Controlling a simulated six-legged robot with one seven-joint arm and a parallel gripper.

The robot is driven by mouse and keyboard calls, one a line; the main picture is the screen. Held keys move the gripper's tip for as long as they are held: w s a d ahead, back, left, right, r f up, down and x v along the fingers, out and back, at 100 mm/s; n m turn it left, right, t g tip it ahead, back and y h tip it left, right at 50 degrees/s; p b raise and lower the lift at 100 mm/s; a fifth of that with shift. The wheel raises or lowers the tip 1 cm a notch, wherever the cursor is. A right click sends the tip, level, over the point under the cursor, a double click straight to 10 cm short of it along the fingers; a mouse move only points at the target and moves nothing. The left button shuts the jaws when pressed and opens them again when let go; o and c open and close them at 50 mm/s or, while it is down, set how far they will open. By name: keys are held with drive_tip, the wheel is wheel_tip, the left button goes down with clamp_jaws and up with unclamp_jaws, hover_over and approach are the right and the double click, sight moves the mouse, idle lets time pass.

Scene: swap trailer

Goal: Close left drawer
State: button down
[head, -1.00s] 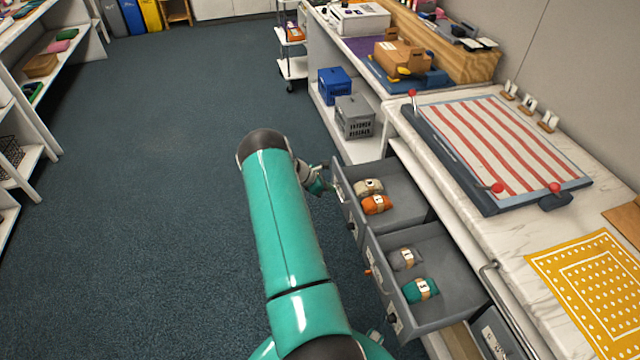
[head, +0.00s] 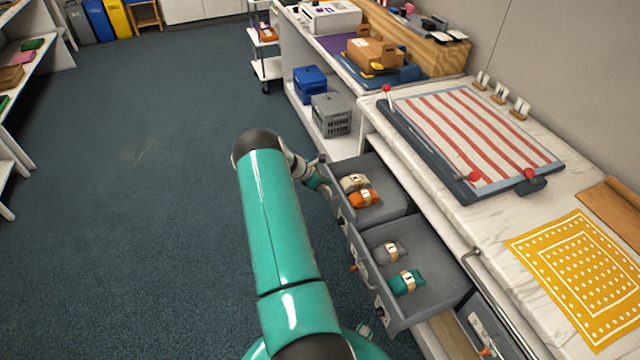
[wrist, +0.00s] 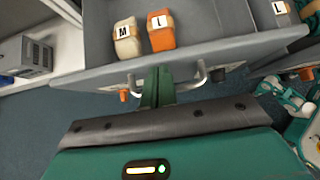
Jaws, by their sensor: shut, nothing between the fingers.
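The left drawer (head: 378,180) is the farther of two open grey drawers under the counter. I cannot tell whether the fingertips touch the panel. In the head view my arm partly hides the gripper (head: 323,184).
The right drawer (head: 440,280) is also open, with grey and teal yarn inside. The counter (head: 490,225) carries a striped board (head: 470,135) and a yellow cloth (head: 580,275). Blue (head: 310,84) and grey (head: 332,115) crates sit on a low shelf. The floor (head: 140,200) at left is clear.

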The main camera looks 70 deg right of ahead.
drive_tip(key=s+d, duration=1.2)
